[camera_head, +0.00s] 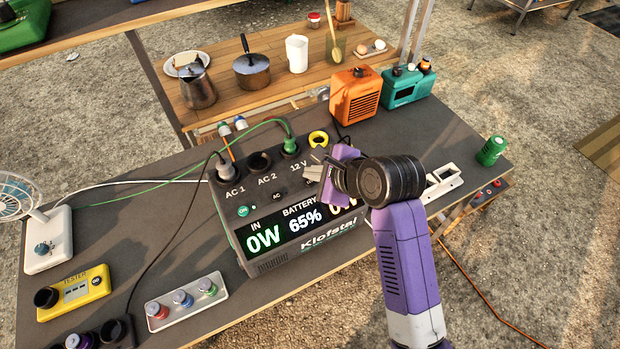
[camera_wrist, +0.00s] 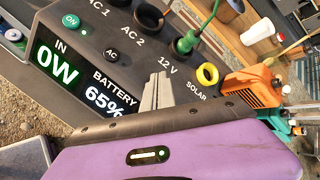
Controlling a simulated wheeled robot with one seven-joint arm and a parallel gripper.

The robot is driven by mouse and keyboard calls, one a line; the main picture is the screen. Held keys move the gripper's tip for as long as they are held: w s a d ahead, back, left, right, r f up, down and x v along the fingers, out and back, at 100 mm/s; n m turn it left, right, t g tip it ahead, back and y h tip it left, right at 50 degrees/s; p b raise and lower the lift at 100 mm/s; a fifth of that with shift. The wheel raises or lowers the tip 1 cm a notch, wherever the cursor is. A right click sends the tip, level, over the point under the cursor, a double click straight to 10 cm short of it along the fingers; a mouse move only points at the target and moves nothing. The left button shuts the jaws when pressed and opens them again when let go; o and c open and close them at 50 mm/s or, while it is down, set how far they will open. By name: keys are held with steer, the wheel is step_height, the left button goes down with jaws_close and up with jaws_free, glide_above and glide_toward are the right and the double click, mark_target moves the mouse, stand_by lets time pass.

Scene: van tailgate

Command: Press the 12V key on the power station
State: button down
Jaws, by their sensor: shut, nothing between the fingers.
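The power station (camera_head: 262,225) is a dark box on the grey table, with sockets labelled AC 1, AC 2 and 12 V. Its display reads IN 0W and BATTERY 65%; the right part is hidden behind my arm. A green plug sits in the 12 V socket (camera_head: 289,147). My gripper (camera_head: 312,170) is shut and empty, over the panel just below the 12 V label. In the wrist view the fingertips (camera_wrist: 160,78) cover the area below that label, so the 12V key is hidden there. The AC key (camera_wrist: 112,55) and lit ON key (camera_wrist: 71,20) show. Contact cannot be told.
An orange box (camera_head: 356,96) and a teal radio-like box (camera_head: 408,85) stand behind the station. A fan (camera_head: 40,235), yellow tester (camera_head: 74,293) and tray of coloured knobs (camera_head: 187,298) lie left. A green can (camera_head: 491,150) stands right. Cables cross the table.

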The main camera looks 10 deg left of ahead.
mark_target(313, 184)
steer(key=shift+r+p, duration=2.05)
steer(key=shift+p, duration=0.25)
steer(key=shift+r+p, duration=0.5)
steer(key=shift+r, duration=0.3)
